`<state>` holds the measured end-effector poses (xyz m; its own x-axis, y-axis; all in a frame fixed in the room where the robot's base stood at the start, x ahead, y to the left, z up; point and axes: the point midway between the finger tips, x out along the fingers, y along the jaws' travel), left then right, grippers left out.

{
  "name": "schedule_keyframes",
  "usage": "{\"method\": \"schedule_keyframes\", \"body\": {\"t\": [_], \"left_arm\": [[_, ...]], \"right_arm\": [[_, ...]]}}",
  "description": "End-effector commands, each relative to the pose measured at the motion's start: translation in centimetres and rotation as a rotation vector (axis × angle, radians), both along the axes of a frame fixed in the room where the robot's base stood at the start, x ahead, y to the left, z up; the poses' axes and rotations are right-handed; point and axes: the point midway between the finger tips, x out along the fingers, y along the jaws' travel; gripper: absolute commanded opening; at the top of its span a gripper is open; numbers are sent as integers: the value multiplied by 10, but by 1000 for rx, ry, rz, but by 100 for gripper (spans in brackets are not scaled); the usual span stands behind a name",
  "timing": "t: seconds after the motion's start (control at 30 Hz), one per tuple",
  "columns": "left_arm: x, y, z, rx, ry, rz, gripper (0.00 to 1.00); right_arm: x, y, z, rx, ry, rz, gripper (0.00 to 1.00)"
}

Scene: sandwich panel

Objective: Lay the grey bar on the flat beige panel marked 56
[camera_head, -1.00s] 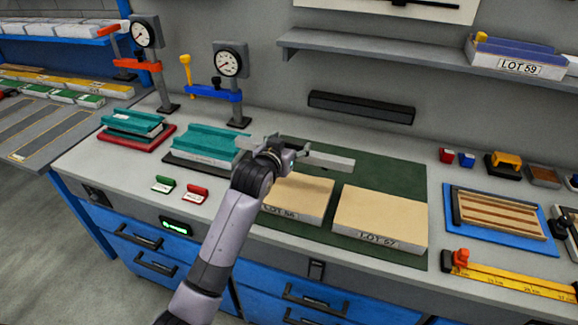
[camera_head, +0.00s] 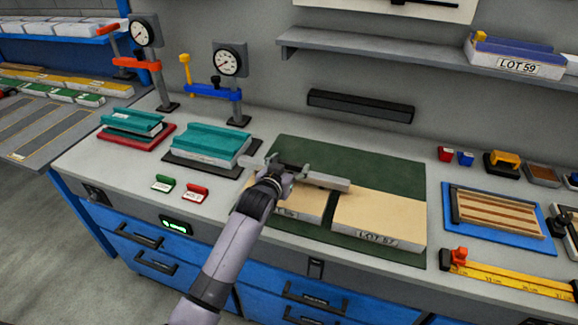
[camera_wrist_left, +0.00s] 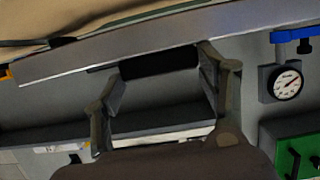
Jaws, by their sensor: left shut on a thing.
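My left gripper (camera_head: 288,172) is shut on the grey bar (camera_head: 328,182). The bar sticks out to the right over the back part of the beige panel marked 56 (camera_head: 314,206). I cannot tell whether the bar touches this panel. My gripper and wrist cover the panel's left part and some of its label. In the left wrist view the bar (camera_wrist_left: 120,56) runs slanted across the top by the two fingers (camera_wrist_left: 160,85), with a beige surface (camera_wrist_left: 45,22) beyond it. My right gripper is not in view.
A second beige panel, marked LOT 57 (camera_head: 378,222), lies just right, with a narrow gap between. Both lie on a dark green mat (camera_head: 375,172). Teal channel pieces (camera_head: 210,143) stand left, near red and green tags (camera_head: 194,194). A blue tray (camera_head: 495,236) lies right.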

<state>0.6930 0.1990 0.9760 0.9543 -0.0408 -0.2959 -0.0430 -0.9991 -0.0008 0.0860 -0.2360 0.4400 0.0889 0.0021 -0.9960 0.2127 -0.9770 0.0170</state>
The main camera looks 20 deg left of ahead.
Motion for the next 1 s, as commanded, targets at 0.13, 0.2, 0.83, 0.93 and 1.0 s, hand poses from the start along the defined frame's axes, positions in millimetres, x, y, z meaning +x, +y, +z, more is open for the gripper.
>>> {"method": "schedule_keyframes", "body": {"t": [0.13, 0.2, 0.83, 0.93, 1.0], "left_arm": [[1, 0, 0, -1, -10, -1, 5], [0, 0, -6, 0, 1, 0, 67], [0, 0, -3, 0, 0, 0, 86], [-2, 0, 2, 0, -1, 0, 86], [-9, 0, 2, 0, -1, 0, 86]], "right_arm": [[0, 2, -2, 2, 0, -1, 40], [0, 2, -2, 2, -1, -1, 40], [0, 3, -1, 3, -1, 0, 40], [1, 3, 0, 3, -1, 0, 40], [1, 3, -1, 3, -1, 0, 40]]}}
